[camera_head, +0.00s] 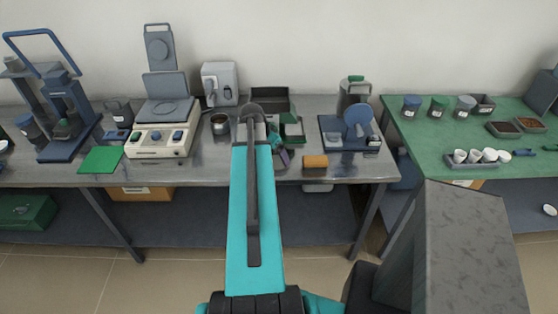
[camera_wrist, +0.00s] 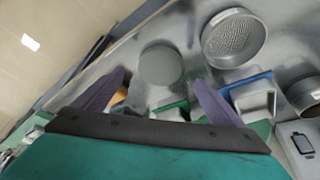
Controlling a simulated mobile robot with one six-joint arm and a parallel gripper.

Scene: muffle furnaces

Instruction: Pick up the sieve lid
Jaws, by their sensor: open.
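The sieve lid (camera_wrist: 160,63) looks like a plain grey round disc lying flat on the metal bench in the wrist view. A round metal sieve (camera_wrist: 235,38) with a perforated bottom lies to its right, apart from it. My gripper (camera_wrist: 160,77) is open, with its purple fingers to the left and right of the lid in the picture. No contact with the lid is visible, and the height above it is hard to judge. In the head view, part of my gripper (camera_head: 283,158) shows beside my arm. I cannot make out the lid there; my arm covers that area.
An orange block (camera_head: 315,161) lies near the bench's front edge, partly behind the left finger in the wrist view. Green-edged trays (camera_head: 292,130) stand behind my gripper. A balance (camera_head: 162,137) stands left, and a blue-based device (camera_head: 350,132) right.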

